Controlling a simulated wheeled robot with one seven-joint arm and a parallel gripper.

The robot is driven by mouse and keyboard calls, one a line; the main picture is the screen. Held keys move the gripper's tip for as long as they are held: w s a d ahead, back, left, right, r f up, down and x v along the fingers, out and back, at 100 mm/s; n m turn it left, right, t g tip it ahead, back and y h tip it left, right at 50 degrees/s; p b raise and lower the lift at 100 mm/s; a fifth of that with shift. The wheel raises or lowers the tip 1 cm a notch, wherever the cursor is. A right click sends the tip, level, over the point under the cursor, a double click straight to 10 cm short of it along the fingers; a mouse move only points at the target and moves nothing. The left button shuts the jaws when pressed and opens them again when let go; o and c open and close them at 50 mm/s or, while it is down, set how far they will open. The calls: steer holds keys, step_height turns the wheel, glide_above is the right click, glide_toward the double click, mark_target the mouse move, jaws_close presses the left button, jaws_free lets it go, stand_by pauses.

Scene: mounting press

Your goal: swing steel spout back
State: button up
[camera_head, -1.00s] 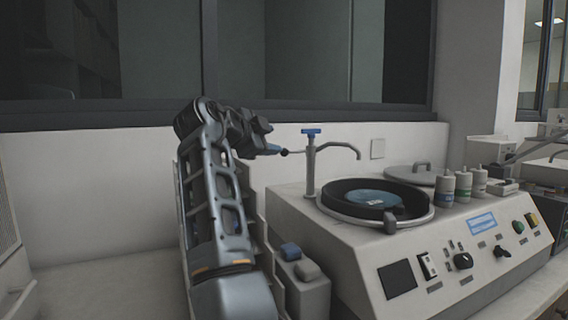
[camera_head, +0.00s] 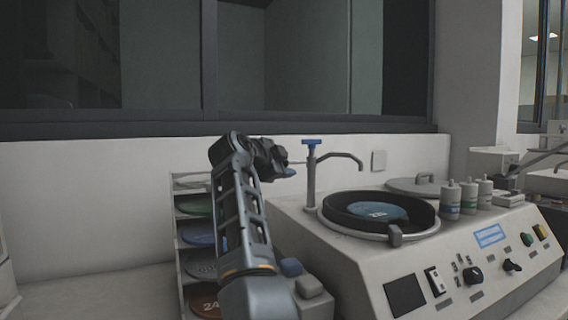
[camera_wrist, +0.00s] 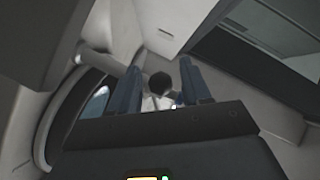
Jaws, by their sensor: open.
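The steel spout (camera_head: 345,156) is a thin grey tube on an upright post (camera_head: 311,180) with a blue top. It reaches right from the post and bends down at its tip over the dark round bowl (camera_head: 418,208) of the press. My gripper (camera_head: 293,172) is just left of the post in the head view; whether it touches the post cannot be told. In the wrist view, my gripper's two blue fingers (camera_wrist: 159,68) stand apart. A dark round end (camera_wrist: 160,83) on a pale part shows between them; I cannot tell which part it is.
The press body (camera_head: 350,262) has a sloped control panel with knobs. A grey lid (camera_head: 412,187) and several small bottles (camera_head: 450,200) stand behind and right of the bowl. A rack (camera_head: 178,245) of coloured discs is left of my arm. The wall is close behind.

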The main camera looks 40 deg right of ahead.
steer(key=shift+c, duration=0.2)
jaws_close()
stand_by(0.3)
